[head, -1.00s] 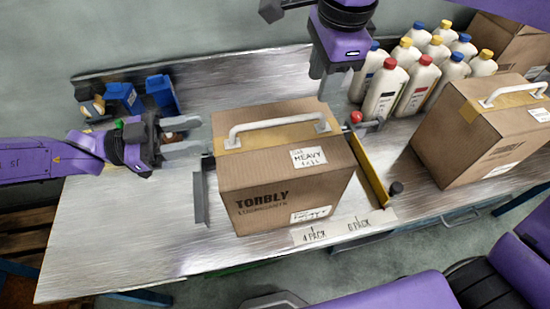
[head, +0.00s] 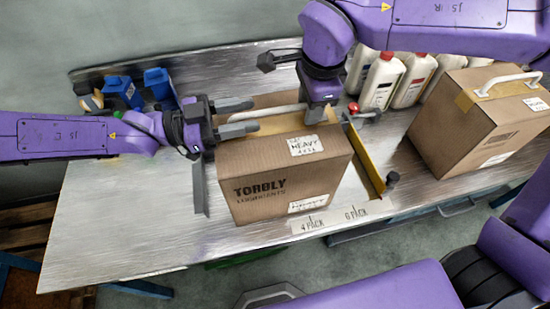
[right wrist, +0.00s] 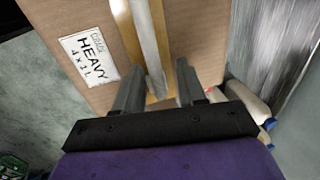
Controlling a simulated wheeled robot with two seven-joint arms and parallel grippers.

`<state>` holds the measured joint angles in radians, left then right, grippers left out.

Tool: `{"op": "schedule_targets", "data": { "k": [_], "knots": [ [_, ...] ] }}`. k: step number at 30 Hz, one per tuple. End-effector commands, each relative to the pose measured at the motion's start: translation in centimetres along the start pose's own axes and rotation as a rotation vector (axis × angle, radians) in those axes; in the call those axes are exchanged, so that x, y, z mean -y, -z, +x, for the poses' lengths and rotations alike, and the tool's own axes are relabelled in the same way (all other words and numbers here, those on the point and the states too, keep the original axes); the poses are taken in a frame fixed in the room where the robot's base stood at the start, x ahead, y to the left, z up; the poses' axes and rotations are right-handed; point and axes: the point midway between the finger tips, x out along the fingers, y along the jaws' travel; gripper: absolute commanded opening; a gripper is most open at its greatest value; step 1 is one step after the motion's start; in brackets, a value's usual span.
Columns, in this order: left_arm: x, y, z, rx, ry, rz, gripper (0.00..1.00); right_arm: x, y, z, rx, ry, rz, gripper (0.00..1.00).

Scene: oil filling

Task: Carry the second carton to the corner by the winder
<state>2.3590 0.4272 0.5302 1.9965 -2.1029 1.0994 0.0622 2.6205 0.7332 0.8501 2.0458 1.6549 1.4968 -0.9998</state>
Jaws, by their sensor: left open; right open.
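A brown TORBLY carton (head: 285,187) with a white top handle (head: 275,114) and a HEAVY label stands on the metal bench. A second handled carton (head: 470,125) stands to the right. My left gripper (head: 245,117) is open at the handle's left end in the head view. My right gripper (head: 318,112) is over the handle's right end. In the right wrist view its open fingers (right wrist: 155,85) lie on either side of the handle (right wrist: 148,45). The head view does not show clearly whether the left fingers straddle the handle. I cannot make out a winder.
White bottles (head: 383,80) with coloured caps stand behind, between the cartons. Blue containers (head: 125,92) stand at the back left. A yellow guide bar (head: 366,160) runs along the carton's right side, and a metal guide (head: 200,188) is on its left. The bench's left front (head: 120,220) is clear.

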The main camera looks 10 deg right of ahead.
Motion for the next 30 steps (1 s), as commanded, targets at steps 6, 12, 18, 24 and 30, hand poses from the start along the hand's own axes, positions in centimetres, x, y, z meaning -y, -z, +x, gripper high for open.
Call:
{"op": "schedule_targets", "data": {
  "k": [6,12,18,24,30],
  "knots": [
    [0.01,0.01,-0.01,0.000,0.000,0.000,0.42,-0.01,0.00,-0.01,0.000,0.000,-0.001,0.37],
    [0.03,0.01,-0.03,0.000,0.001,0.000,0.00,-0.03,-0.01,-0.02,0.000,-0.001,-0.001,0.00],
    [0.08,0.00,-0.06,0.000,0.002,0.000,0.00,-0.07,-0.01,-0.01,-0.001,-0.001,-0.001,0.00],
    [0.13,-0.01,-0.08,0.000,0.003,0.000,0.00,-0.10,-0.02,-0.01,0.000,-0.002,-0.002,0.00],
    [0.18,-0.02,-0.11,0.001,0.005,0.001,0.00,-0.13,-0.03,-0.01,-0.001,-0.003,-0.002,0.00]
  ]
}}
